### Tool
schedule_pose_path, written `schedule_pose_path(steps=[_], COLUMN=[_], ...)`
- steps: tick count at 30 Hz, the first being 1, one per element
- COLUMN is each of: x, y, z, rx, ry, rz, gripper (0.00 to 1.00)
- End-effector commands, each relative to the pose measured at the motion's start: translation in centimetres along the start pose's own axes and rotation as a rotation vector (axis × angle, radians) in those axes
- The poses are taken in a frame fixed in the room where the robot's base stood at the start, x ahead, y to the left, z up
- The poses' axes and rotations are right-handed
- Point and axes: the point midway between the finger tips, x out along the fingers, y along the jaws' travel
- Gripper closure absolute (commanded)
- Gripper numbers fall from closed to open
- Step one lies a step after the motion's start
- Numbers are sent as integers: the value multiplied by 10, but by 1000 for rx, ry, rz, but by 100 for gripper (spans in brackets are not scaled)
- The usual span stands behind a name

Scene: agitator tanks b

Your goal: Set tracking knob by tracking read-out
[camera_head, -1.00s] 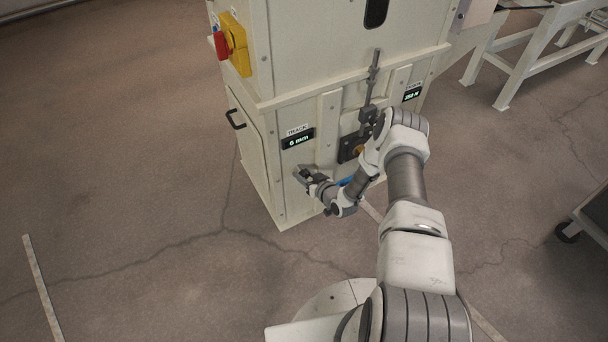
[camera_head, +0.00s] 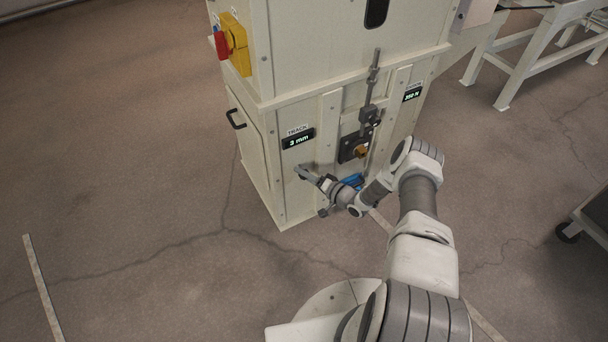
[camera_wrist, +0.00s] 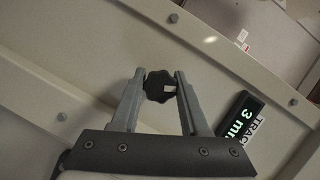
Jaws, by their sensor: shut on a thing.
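The tracking read-out (camera_head: 298,140), a black display labelled TRACK, shows "3 mm" on the lower front panel of the cream machine. It also shows at the right in the wrist view (camera_wrist: 240,118). Below it is the tracking knob, a black lobed knob (camera_wrist: 159,86) with a small white mark, seen between my fingertips in the wrist view. My gripper (camera_wrist: 160,88) is shut on the knob, one finger on each side. In the head view my gripper (camera_head: 303,172) reaches the panel from the right and covers most of the knob.
A second read-out (camera_head: 412,93) shows about "250 N" at the right. A black plate with an orange part (camera_head: 356,148) and a vertical rod (camera_head: 372,80) sit between the read-outs. A yellow and red switch (camera_head: 233,45) is at upper left. The floor at left is clear.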

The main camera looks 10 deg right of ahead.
Motion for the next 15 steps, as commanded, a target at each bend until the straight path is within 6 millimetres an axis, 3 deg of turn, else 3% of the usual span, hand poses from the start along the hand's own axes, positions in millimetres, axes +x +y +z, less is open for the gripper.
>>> schedule_pose_path(steps=[15], x=[-1], y=[1], z=[2], rx=[426], ry=[-1], rz=[-174], gripper=[100])
